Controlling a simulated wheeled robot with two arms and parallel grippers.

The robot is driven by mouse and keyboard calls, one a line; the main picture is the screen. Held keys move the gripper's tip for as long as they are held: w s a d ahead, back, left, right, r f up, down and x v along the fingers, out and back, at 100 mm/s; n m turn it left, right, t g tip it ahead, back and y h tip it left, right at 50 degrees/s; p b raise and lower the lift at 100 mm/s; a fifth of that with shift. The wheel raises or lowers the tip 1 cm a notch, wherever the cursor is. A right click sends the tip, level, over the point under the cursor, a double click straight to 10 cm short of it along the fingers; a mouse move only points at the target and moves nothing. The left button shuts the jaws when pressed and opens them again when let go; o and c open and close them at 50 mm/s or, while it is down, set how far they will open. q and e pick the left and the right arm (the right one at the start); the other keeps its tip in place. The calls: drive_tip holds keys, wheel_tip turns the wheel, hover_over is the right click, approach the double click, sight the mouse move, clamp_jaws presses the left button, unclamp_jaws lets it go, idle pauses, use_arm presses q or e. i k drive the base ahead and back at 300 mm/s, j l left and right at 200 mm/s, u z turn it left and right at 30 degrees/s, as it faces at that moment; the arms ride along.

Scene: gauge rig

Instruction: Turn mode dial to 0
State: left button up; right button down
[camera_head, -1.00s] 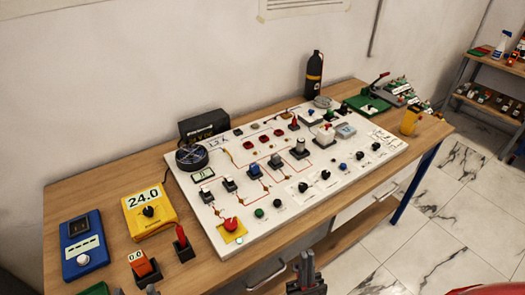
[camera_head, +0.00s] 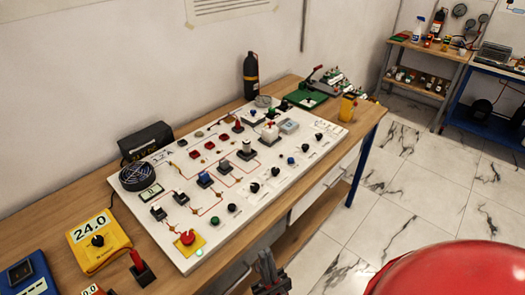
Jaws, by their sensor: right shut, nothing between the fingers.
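A white control panel (camera_head: 180,262) lies on the wooden bench. Several small dials stand along its right-hand side, among them a black dial (camera_head: 254,187) and another black dial (camera_head: 318,136). Their labels are too small to read, so I cannot tell which one is the mode dial. My right gripper (camera_head: 267,258) is at the bottom of the view, in front of the bench and apart from the panel. It is shut and empty. My left gripper is out of view.
A yellow box (camera_head: 85,262) reading 24.0 and a red lever (camera_head: 138,260) stand at the left. A red button (camera_head: 187,237) sits at the panel's near corner. A black bottle (camera_head: 250,76) stands at the back. Shelves (camera_head: 425,90) are at the far right, with open tiled floor before them.

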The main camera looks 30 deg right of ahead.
sight(305, 147)
drive_tip(key=l, duration=0.65)
drive_tip(key=i+l, duration=0.15)
drive_tip(key=l, duration=1.15)
drive_tip(key=i+u, duration=0.05)
drive_tip(key=i, duration=0.05)
